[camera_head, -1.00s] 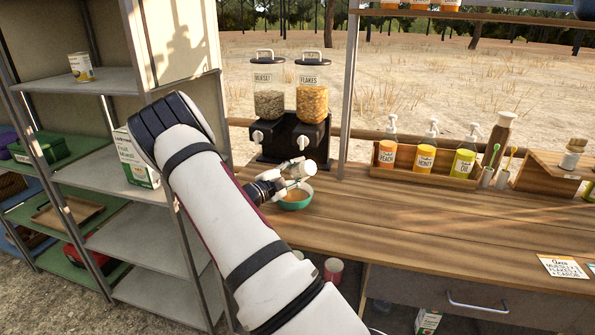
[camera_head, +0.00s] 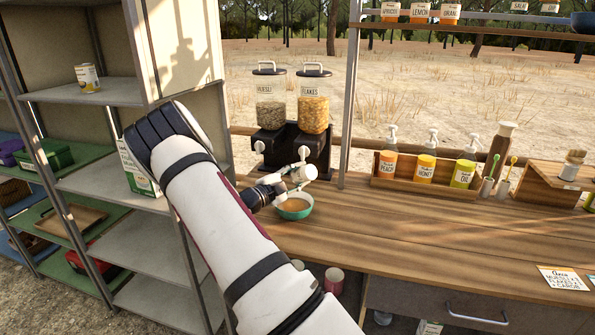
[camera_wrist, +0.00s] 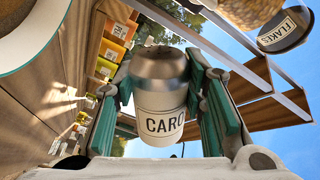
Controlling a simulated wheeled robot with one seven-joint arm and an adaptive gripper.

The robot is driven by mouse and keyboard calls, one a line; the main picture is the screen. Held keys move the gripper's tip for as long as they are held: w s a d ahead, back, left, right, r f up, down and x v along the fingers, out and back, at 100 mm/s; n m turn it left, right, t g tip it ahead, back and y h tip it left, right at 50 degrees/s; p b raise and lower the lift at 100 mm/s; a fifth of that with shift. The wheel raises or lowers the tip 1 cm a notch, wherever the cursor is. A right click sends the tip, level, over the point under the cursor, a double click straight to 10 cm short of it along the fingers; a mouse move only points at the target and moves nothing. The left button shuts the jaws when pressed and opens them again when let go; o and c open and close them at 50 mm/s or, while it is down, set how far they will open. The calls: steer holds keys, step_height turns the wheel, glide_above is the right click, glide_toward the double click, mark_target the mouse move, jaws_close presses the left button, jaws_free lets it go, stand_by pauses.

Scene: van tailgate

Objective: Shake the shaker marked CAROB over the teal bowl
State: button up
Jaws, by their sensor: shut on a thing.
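The shaker marked CAROB (camera_wrist: 160,115) is a white cylinder with a grey metal top; in the wrist view its label reads "CARO", the rest cut off by its curve. My gripper (camera_wrist: 165,100) is shut on it, a teal-lined finger on each side. In the head view the shaker (camera_head: 303,174) lies tilted on its side in my gripper (camera_head: 288,182), above the teal bowl (camera_head: 294,213). The bowl stands on the wooden counter and holds something brown. Part of the bowl's rim and contents (camera_wrist: 25,35) shows at the wrist view's upper left.
Two dispensers, MUESLI (camera_head: 270,98) and FLAKES (camera_head: 313,102), stand just behind the bowl. A wooden rack (camera_head: 425,182) of pump bottles stands to the right. A metal shelf (camera_head: 125,200) is at left. The counter's front right is clear apart from a note card (camera_head: 563,278).

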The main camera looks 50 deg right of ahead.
step_height(320, 180, down, 2)
steer(key=shift+w+f, duration=0.1)
steer(key=shift+f, duration=0.05)
step_height(320, 180, up, 5)
steer(key=shift+r+p, duration=0.15)
steer(key=shift+p, duration=0.75)
step_height(320, 180, down, 5)
steer(key=shift+f+b, duration=0.15)
steer(key=shift+b, duration=0.8)
